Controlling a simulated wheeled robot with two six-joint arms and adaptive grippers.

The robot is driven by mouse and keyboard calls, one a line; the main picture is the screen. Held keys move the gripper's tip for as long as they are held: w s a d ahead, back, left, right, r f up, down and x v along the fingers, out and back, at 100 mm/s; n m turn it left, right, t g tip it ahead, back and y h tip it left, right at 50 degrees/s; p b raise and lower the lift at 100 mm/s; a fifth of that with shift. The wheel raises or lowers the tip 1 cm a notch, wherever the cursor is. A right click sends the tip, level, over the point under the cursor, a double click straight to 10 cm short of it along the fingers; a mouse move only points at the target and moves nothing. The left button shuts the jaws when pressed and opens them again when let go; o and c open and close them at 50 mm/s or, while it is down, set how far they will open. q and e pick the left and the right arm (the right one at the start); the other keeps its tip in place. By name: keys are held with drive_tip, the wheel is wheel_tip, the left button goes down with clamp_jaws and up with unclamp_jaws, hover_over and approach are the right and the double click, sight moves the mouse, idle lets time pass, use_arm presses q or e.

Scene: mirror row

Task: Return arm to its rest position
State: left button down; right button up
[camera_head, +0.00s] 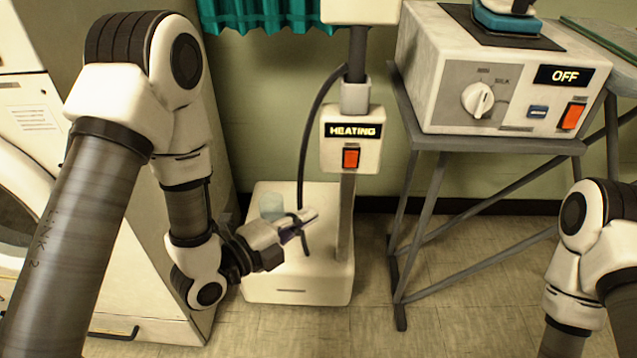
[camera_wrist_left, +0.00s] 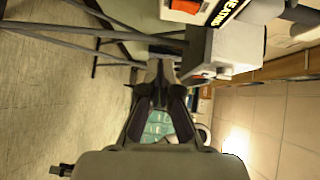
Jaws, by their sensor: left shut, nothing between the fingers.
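My left arm (camera_head: 185,150) comes in from the left and bends down at the elbow. My left gripper (camera_head: 303,222) is shut and empty, in front of the white stand's pole and above its base. In the left wrist view, its two dark fingers (camera_wrist_left: 160,78) converge at the tips with nothing between them. Part of my right arm (camera_head: 590,245) shows at the right edge. My right gripper is out of view.
A white stand (camera_head: 297,290) carries a lit "HEATING" display (camera_head: 353,131), an orange switch (camera_head: 351,158) and a dark hose. A white box (camera_head: 455,85) reading "OFF" sits on a grey-legged table (camera_head: 490,145). White appliances (camera_head: 22,115) stand left. Floor (camera_head: 450,320) between is clear.

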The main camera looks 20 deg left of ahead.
use_arm(q)
drive_tip(key=s+a+f+n+g+y, duration=0.25)
drive_tip(key=s+f, duration=0.25)
drive_tip(key=f, duration=0.6)
drive_tip(key=s+a+f+n+g+y, duration=0.2)
drive_tip(key=s+f+n+g+y, duration=0.15)
drive_tip(key=f, duration=0.65)
drive_tip(key=s+a+f+n+g+y, duration=0.2)
drive_tip(key=s+a+f+n+g, duration=0.15)
drive_tip(key=s+n, duration=0.4)
drive_tip(key=s+a+f+n+g+y, duration=0.1)
drive_tip(key=s+a+f+n+g, duration=0.2)
drive_tip(key=s+f+n+g, duration=0.35)
wheel_tip(320, 180, up, 34)
drive_tip(key=s+n+t+p, duration=0.1)
drive_tip(key=n+p, duration=0.3)
drive_tip(key=p, duration=2.8)
drive_tip(key=shift+t+p, duration=0.3)
